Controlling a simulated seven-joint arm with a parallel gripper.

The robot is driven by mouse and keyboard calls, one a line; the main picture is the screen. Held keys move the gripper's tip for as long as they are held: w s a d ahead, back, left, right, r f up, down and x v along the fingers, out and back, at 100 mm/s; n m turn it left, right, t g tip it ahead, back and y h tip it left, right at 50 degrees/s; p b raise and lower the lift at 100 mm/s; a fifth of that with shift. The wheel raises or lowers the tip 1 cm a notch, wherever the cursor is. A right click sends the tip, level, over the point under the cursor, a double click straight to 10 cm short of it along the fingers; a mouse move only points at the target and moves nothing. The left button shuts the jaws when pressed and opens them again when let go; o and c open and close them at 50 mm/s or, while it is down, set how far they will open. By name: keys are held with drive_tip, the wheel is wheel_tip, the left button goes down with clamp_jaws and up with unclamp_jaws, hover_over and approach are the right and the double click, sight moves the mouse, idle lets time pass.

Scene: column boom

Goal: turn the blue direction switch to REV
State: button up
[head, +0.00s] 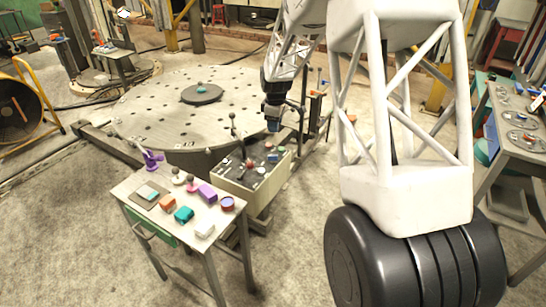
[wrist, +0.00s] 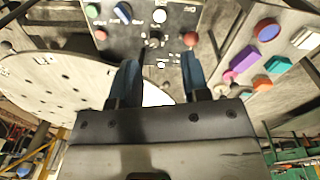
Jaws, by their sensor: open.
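The control box (head: 240,178) has a dark sloped top with several knobs and buttons. A blue switch handle (wrist: 122,12) lies near the top edge of the wrist view, between a green button (wrist: 93,10) and a white round button (wrist: 159,15). The switch's lettering is too small to read, so its set position cannot be told. My gripper (wrist: 160,72) is open, with two blue fingers apart and nothing held between them. In the head view my gripper (head: 273,124) hangs above the back part of the box, apart from the blue switch.
A black knob (wrist: 153,40) and a red ball knob (wrist: 190,39) stand near the fingers. A small table (head: 150,212) with coloured blocks stands in front left. The large round perforated plate (head: 160,100) lies behind.

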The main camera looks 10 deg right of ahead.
sight(273, 156)
drive_tip(key=w+f+n, duration=0.1)
drive_tip(key=w+f, duration=0.3)
drive_tip(key=f, duration=0.2)
drive_tip(key=w+d+f+n, duration=0.1)
drive_tip(key=w+f, duration=0.3)
drive_tip(key=f, duration=0.1)
drive_tip(key=w+d+f+n, duration=0.1)
drive_tip(key=w+f+n, duration=0.1)
drive_tip(key=w+f, duration=0.2)
drive_tip(key=shift+w+d+f+g, duration=0.1)
drive_tip(key=shift+d+f+g, duration=0.05)
drive_tip(key=shift+f, duration=0.55)
drive_tip(key=shift+w+d+f+g, duration=0.1)
drive_tip(key=shift+f+g, duration=0.05)
drive_tip(key=shift+f, duration=0.5)
drive_tip(key=shift+f, duration=0.1)
drive_tip(key=shift+f, duration=3.8)
drive_tip(key=shift+s, duration=0.1)
drive_tip(key=shift+c, duration=0.3)
clamp_jaws()
